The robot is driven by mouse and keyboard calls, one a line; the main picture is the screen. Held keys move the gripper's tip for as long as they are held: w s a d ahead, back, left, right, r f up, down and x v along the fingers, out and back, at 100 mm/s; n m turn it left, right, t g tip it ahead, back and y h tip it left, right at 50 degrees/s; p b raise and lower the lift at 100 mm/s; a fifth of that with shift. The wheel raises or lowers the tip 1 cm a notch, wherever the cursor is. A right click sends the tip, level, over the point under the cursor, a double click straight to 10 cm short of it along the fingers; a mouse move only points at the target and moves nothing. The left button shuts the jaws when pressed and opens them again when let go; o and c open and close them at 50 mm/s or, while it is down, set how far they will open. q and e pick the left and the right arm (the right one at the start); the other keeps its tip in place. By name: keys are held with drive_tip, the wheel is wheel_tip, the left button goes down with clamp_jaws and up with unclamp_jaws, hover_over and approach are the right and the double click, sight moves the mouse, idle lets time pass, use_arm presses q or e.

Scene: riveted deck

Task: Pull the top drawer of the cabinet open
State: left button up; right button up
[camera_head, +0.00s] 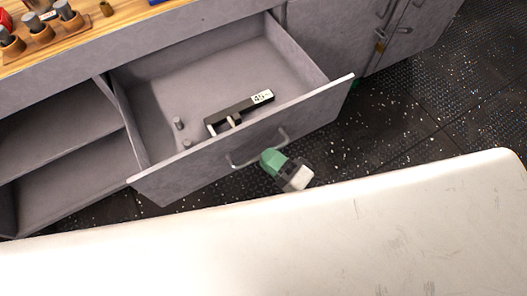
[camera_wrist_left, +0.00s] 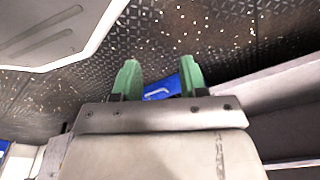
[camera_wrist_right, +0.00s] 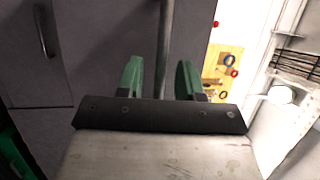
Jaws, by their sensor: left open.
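The grey cabinet's top drawer (camera_head: 238,130) is pulled well out in the head view. Its front carries a bar handle (camera_head: 285,135). My right gripper (camera_head: 268,157) is at this handle, with its green fingers beside or around the bar. In the right wrist view my right gripper (camera_wrist_right: 158,78) has its fingers apart, and a grey bar (camera_wrist_right: 165,45) runs between them. I cannot tell if they touch it. My left gripper (camera_wrist_left: 159,78) shows in its wrist view, open and empty. It is outside the head view.
A black block with a "45" label (camera_head: 240,108) and small grey cylinders (camera_head: 178,124) lie in the drawer. Left of it are open shelves (camera_head: 65,130). A wooden top (camera_head: 85,38) bears tools. A pale surface (camera_head: 300,240) fills the foreground, with dark deck between.

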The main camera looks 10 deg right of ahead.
use_arm(q)
drive_tip(key=shift+w+r, duration=0.45)
drive_tip(key=shift+r, duration=0.15)
use_arm(e)
drive_tip(key=v, duration=0.8)
drive_tip(key=shift+s+d, duration=0.2)
drive_tip(key=shift+s, duration=0.05)
use_arm(q)
drive_tip(key=shift+d, duration=0.1)
